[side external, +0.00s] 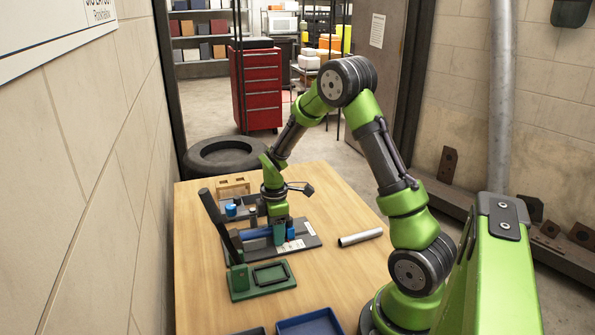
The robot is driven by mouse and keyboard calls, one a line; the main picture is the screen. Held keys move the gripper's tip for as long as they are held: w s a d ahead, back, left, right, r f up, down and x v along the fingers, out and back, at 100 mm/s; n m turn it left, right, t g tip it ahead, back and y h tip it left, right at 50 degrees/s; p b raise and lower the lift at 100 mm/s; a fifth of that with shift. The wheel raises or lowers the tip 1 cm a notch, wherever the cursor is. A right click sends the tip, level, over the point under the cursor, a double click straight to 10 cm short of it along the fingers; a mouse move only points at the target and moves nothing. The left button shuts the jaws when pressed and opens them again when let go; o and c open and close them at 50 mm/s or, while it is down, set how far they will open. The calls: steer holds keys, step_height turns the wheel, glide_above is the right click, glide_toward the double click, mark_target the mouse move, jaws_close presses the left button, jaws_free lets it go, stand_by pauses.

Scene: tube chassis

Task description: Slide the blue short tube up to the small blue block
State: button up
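My gripper (279,219) points down over a dark grey plate (308,240) on the wooden table. A blue tube-like piece (257,233) lies across the plate just left of my fingers; it appears to be the blue short tube. A small blue block (291,233) stands on the plate just right of my fingers. More blue shows directly under the gripper, and I cannot tell which piece it belongs to. The fingertips are too small and covered to show whether they are open or shut, or whether they touch the tube.
A green fixture (262,279) with a tall dark lever (215,217) stands in front of the plate. A loose silver tube (360,238) lies to the right. A grey tray with a blue round piece (231,209) and a wooden block (233,186) are behind.

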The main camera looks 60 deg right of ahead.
steer(key=shift+o, duration=0.6)
step_height(320, 180, up, 16)
steer(key=s+a+r+m+t+y, duration=0.1)
steer(key=s+a+r+m+t, duration=0.2)
steer(key=s+a+m, duration=0.3)
steer(key=s+a+r+m+t+y, duration=0.1)
steer(key=s+a+r+m+t, duration=0.3)
steer(key=a, duration=0.9)
steer(key=s+m, duration=0.3)
steer(key=shift+r, duration=0.1)
